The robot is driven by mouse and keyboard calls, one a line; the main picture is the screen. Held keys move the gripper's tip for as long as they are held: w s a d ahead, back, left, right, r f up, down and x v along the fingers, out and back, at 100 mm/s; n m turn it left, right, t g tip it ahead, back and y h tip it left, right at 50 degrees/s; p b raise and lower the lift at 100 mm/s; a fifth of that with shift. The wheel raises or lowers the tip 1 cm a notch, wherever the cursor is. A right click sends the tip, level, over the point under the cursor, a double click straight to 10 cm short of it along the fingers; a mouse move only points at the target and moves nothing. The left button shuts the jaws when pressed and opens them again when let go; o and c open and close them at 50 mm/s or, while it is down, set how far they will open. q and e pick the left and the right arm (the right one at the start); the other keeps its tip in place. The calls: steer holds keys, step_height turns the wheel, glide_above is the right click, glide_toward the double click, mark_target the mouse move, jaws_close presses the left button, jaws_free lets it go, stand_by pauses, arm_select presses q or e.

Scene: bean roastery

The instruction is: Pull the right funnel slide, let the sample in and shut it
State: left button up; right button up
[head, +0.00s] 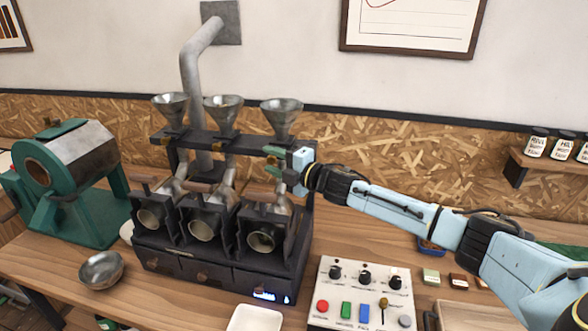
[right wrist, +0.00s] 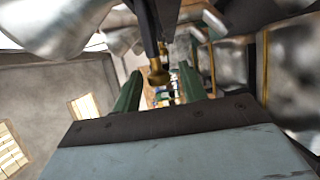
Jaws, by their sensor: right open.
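The right funnel (head: 282,112) is a metal cone on the dark rack above the roaster's right drum (head: 262,240). My right gripper (head: 272,160) is at the rack just below this funnel, its green fingers pointing left. It is open. In the right wrist view, a brass knob (right wrist: 158,74) on a dark rod shows between the green fingers (right wrist: 160,90), with gaps on both sides. The slide behind the knob is mostly hidden, and I cannot tell its position. Sample beans are not visible in the funnel. My left gripper is not in view.
The middle funnel (head: 223,111) and left funnel (head: 171,107) stand left on the rack (head: 215,141). A control box (head: 362,290) and white tray (head: 255,319) sit in front. A metal bowl (head: 101,270) and green machine (head: 75,190) are at left.

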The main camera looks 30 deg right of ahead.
steer(key=b+v, duration=0.3)
steer(key=v, duration=0.9)
steer(key=shift+s, duration=0.25)
steer(key=shift+d, duration=0.1)
stand_by(0.9)
